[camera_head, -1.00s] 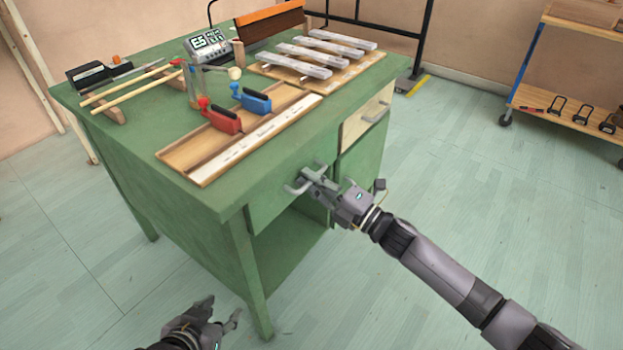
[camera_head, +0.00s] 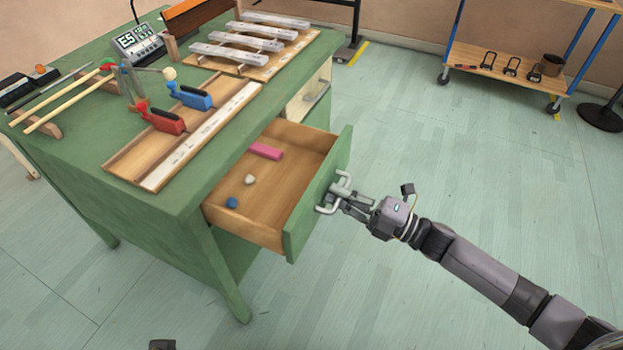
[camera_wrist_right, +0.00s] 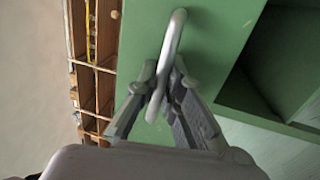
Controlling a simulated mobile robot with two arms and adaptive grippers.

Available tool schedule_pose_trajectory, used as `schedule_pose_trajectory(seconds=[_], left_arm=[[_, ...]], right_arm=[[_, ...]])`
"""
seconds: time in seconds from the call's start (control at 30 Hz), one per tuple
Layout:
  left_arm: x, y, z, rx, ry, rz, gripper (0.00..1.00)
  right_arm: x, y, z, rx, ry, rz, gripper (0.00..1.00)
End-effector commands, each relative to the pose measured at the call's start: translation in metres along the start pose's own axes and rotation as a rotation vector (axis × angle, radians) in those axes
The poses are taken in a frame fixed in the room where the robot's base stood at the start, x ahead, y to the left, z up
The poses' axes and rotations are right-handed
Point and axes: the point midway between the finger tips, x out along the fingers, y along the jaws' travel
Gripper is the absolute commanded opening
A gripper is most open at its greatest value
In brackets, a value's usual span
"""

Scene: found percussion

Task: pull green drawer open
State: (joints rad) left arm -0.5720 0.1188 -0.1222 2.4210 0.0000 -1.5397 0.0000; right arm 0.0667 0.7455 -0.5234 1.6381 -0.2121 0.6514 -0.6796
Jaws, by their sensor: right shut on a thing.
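The green drawer (camera_head: 300,232) stands pulled out of the green desk, with its wooden inside showing. Its pale metal handle (camera_head: 341,181) is on the front panel. My right gripper (camera_head: 338,199) is shut on the handle, its arm reaching in from the right. In the right wrist view the fingers (camera_wrist_right: 160,82) close around the handle bar (camera_wrist_right: 178,26) in front of the green panel (camera_wrist_right: 215,40). In the drawer lie a pink block (camera_head: 266,151), a pale lump (camera_head: 250,180) and a blue lump (camera_head: 231,202). My left gripper's fingers do not show.
The desk top (camera_head: 85,135) holds red (camera_head: 165,121) and blue (camera_head: 195,97) clamps on a wooden tray (camera_head: 150,180), metal bars (camera_head: 238,52), sticks (camera_head: 70,100) and a digital display (camera_head: 138,42). A shelf cart (camera_head: 510,70) stands back right.

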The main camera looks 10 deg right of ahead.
Motion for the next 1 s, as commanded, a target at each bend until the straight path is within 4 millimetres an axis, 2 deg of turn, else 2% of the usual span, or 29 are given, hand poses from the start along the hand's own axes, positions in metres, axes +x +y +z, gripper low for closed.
schedule_pose_trajectory(seconds=[0.1,0.3,0.8,0.83,1.0], left_arm=[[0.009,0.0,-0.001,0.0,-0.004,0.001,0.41],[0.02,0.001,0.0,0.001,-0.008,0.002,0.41],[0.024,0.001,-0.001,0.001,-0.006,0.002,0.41],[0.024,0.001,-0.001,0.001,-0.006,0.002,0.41],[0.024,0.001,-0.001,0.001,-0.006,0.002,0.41]], right_arm=[[-0.02,0.003,-0.001,0.004,-0.001,-0.004,0.0],[-0.04,0.006,-0.001,0.002,0.0,-0.002,0.0],[-0.046,0.008,0.0,0.001,0.0,-0.001,0.0],[-0.046,0.008,0.0,0.001,0.0,-0.001,0.09],[-0.046,0.008,0.0,0.001,0.0,-0.001,0.18]])
